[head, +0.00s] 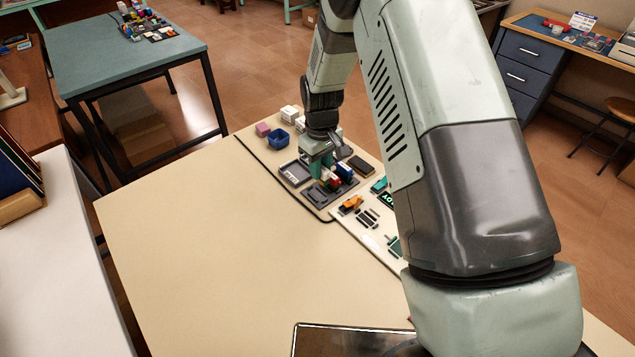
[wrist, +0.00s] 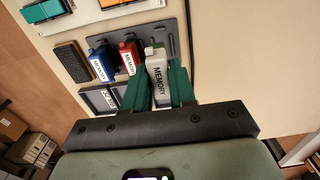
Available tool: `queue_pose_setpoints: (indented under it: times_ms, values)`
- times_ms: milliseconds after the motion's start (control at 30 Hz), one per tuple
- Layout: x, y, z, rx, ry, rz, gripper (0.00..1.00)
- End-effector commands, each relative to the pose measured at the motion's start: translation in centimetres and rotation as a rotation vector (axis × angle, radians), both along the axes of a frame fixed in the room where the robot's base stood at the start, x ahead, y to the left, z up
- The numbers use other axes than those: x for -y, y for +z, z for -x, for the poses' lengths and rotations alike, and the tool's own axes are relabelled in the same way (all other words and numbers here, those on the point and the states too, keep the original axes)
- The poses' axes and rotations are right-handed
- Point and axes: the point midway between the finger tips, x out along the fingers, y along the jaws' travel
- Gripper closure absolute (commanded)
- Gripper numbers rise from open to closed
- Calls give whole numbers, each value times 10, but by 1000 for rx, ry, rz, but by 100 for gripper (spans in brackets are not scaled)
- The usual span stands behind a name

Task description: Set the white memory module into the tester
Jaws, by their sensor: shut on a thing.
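In the wrist view my gripper (wrist: 160,88) has its two green fingers closed on the white memory module (wrist: 157,70), labelled MEMORY. The module is upright, in front of a dark grey slotted base (wrist: 185,25), which looks like the tester. A red module (wrist: 130,58) and a blue module (wrist: 102,66) stand beside it on the left. In the head view my gripper (head: 322,168) is over the same base (head: 318,196), near the red and blue modules (head: 345,171). I cannot tell whether the white module touches the base; its lower end is hidden.
A shallow grey tray (head: 294,174) lies left of the base and a dark brown block (head: 361,166) right of it. A blue bin (head: 278,139), pink block (head: 262,129) and white blocks (head: 289,112) stand behind. A white board with small parts (head: 368,228) is nearer. The table's left is clear.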

Motion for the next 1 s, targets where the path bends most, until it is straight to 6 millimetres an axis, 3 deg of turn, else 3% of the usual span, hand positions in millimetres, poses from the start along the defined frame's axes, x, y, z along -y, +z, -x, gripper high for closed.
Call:
queue_pose_setpoints:
  times_ms: [200, 400, 633, 1000]
  values:
    - [65, 7, 28, 0, -9, 1, 97]
    - [110, 12, 60, 0, -4, 0, 97]
    - [123, 7, 72, 0, 0, 0, 97]
    - [122, -31, 71, -1, 0, -1, 97]
